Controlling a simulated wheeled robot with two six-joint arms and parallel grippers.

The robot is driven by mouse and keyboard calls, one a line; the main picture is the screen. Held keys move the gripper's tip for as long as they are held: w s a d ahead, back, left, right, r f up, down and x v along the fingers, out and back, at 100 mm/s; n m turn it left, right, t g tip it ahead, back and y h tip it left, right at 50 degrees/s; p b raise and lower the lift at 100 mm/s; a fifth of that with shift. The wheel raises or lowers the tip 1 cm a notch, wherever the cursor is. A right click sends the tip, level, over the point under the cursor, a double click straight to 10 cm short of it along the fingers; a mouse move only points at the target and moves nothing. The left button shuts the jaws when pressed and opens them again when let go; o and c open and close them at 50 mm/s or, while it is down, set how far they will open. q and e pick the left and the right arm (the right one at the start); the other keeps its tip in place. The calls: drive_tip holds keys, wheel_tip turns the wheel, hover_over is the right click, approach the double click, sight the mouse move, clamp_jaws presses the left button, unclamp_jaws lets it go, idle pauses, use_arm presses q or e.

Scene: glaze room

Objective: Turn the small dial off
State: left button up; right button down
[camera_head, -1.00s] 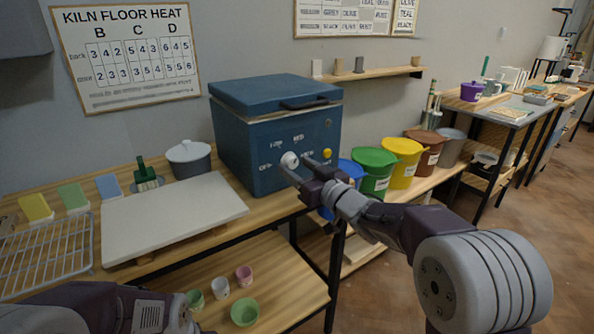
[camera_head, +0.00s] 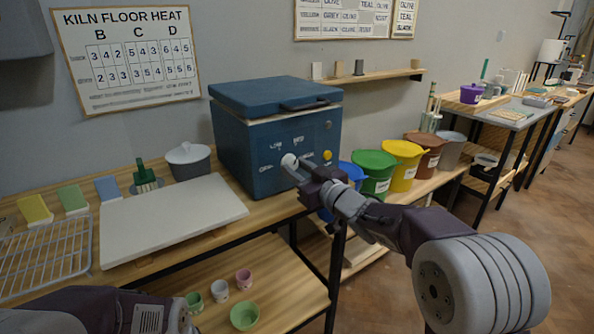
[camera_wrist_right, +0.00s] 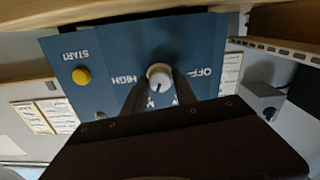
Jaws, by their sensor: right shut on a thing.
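The small dial (camera_head: 289,160) is a round white knob on the front of the blue kiln box (camera_head: 240,150). In the right wrist view the dial (camera_wrist_right: 159,72) shows upside down, with OFF to its right and HIGH to its left. A dark mark on the knob points down in that view, toward labels hidden by my fingers. My right gripper (camera_head: 300,167) is shut on the dial, one finger on each side, as the wrist view also shows (camera_wrist_right: 159,84). My left arm enters at the bottom left of the head view, and its gripper is out of frame.
A yellow START button (camera_wrist_right: 81,76) sits on the same panel. A white board (camera_head: 170,218) and a grey lidded pot (camera_head: 189,162) are left of the kiln. Green (camera_head: 374,165) and yellow (camera_head: 402,160) buckets stand close to the right arm.

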drive_tip(key=n+b, duration=0.2)
drive_tip(key=n, duration=0.4)
drive_tip(key=shift+f+b, duration=0.1)
drive_tip(key=shift+b, duration=0.2)
drive_tip(key=n+b, duration=0.2)
drive_tip(key=n, duration=0.3)
drive_tip(key=shift+d+n+b, duration=0.1)
drive_tip(key=shift+n+b, duration=0.2)
drive_tip(key=shift+n, duration=0.1)
drive_tip(key=n+b, duration=0.2)
drive_tip(key=n, duration=0.3)
drive_tip(key=shift+b, duration=0.35)
drive_tip(key=n+b, duration=0.2)
drive_tip(key=n, duration=0.3)
drive_tip(key=shift+n, duration=0.3)
drive_tip(key=shift+r, duration=0.2)
drive_tip(key=c, duration=1)
unclamp_jaws()
